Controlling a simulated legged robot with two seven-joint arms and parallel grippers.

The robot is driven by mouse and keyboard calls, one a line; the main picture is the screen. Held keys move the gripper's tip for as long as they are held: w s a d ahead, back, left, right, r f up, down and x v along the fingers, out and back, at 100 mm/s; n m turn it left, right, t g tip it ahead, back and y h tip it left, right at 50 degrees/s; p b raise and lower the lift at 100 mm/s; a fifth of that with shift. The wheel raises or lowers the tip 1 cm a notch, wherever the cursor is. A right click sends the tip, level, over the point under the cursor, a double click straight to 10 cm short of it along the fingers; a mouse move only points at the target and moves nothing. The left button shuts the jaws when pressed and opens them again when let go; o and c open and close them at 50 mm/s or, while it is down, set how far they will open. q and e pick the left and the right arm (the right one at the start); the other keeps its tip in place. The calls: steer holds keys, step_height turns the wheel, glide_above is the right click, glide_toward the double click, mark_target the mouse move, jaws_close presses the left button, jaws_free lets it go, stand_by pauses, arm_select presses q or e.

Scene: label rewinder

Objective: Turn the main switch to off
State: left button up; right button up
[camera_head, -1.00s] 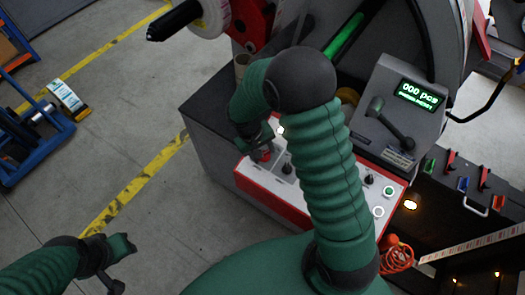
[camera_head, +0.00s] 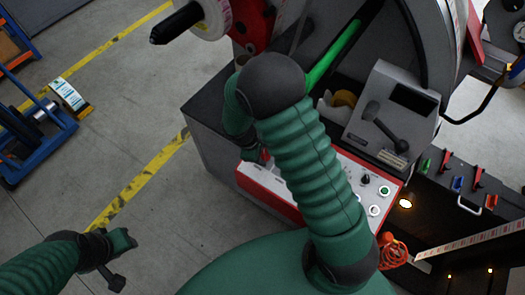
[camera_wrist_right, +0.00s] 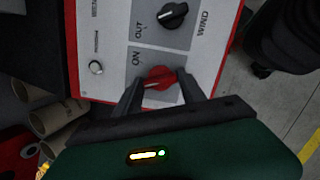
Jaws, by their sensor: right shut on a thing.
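The main switch is a red knob (camera_wrist_right: 158,76) on a grey plate in the right wrist view, with an "ON" mark beside its upper left. My right gripper (camera_wrist_right: 160,91) has one finger on each side of the knob and is shut on it. In the head view my right arm covers most of the knob and the gripper. The control panel (camera_head: 352,182) is white with a red edge. Its display (camera_head: 412,98) is dark.
A black lever (camera_head: 385,127) stands on the display housing. A blue rack (camera_head: 40,140) stands at the left; floor between is clear.

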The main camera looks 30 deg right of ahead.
steer(key=shift+n, duration=0.7)
steer(key=o, duration=1.4)
steer(key=shift+c, duration=0.2)
steer(key=v, duration=1.6)
steer(key=shift+a+r+p, duration=0.3)
steer(key=shift+s, duration=0.15)
